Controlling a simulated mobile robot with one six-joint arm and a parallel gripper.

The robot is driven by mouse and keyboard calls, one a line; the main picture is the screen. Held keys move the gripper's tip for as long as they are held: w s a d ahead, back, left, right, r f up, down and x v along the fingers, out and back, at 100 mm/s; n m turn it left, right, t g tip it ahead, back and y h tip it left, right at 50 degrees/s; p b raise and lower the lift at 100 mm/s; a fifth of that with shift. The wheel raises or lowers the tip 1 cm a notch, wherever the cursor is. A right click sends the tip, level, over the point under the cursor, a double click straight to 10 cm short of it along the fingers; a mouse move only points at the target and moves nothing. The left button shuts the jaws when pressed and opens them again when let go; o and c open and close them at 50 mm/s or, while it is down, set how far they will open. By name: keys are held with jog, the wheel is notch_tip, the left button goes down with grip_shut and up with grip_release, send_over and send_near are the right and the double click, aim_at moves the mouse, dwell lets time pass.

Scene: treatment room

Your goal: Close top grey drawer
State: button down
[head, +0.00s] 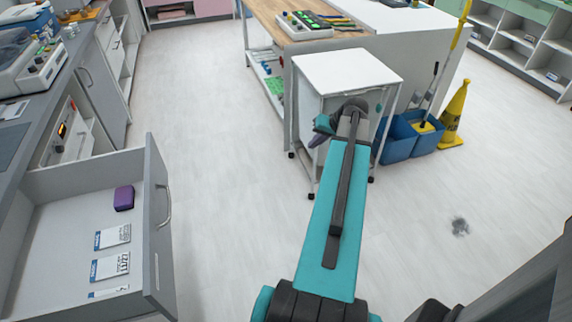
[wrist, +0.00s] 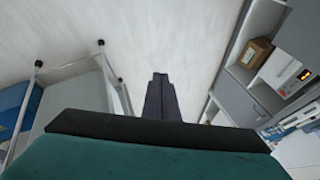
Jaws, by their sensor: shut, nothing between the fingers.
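The grey drawer (head: 158,230) stands pulled open at the lower left of the head view, with a curved metal handle (head: 165,205) on its front. Inside lie a purple box (head: 124,198) and white-and-blue cards (head: 110,266). My gripper (head: 316,140) is well to the right of the drawer, apart from it, in front of the white cart. In the wrist view its dark fingers (wrist: 160,77) are together and hold nothing. My teal arm hides part of the cart and floor.
A white wheeled cart (head: 345,68) stands close by my gripper. Blue buckets (head: 397,140) and a yellow floor sign (head: 454,112) are to its right. A grey counter (head: 62,80) runs along the left. The floor (head: 225,140) between drawer and cart is clear.

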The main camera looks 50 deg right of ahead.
jog(key=s+d+r+t+h, duration=0.1)
jog(key=s+d+r, duration=0.3)
jog(key=d+r, duration=0.1)
jog(key=shift+s+d+m+b, duration=0.3)
jog(key=shift+d+m+b, duration=0.05)
jog(key=shift+d+m, duration=0.05)
jog(key=shift+s+d, duration=0.1)
